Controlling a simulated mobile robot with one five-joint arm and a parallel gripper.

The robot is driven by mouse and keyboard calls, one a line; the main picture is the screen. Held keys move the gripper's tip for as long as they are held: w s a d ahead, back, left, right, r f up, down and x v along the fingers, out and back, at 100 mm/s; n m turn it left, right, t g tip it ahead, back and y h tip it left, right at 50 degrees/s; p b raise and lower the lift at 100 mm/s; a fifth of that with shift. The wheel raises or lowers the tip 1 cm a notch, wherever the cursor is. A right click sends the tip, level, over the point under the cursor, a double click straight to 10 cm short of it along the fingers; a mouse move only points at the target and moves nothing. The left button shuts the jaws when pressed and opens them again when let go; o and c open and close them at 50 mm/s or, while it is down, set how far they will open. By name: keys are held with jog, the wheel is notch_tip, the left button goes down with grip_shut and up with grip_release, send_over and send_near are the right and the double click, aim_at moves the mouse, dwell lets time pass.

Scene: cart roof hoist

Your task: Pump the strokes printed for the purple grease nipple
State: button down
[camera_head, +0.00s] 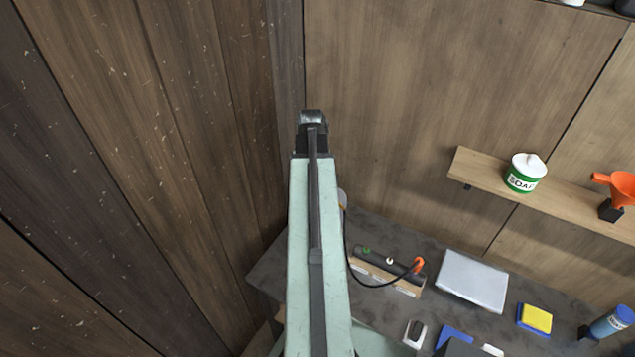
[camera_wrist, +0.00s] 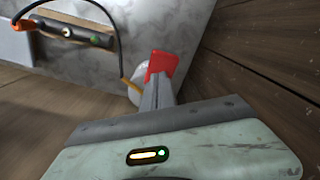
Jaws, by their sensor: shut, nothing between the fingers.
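My gripper (camera_wrist: 156,88) shows in the wrist view as grey fingers pressed together, with nothing held. A red flat piece (camera_wrist: 161,63) lies at the fingertips; I cannot tell whether they touch. Behind the fingers is a rounded white body (camera_wrist: 134,84), partly hidden, with a dark hose by it. The dark nipple bar (camera_head: 386,261) lies on a wooden block, with one green and one white nipple showing. The hose's orange coupler (camera_head: 418,265) sits at the bar's right end and hides what is under it. No purple nipple or printed number is readable. The head view does not show my fingers.
The grey bench (camera_head: 395,235) also carries a silver laptop-like panel (camera_head: 472,281), a yellow sponge (camera_head: 535,319) and a blue can (camera_head: 612,321). A wall shelf (camera_head: 485,174) holds a soap tub and an orange funnel. Wooden walls stand close at left and behind.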

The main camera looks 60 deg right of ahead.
jog(key=shift+f, duration=0.1)
notch_tip(320, 180, up, 6)
jog(key=p, duration=0.5)
jog(key=shift+p, duration=0.35)
dwell(0.5)
jog(key=shift+s, duration=0.1)
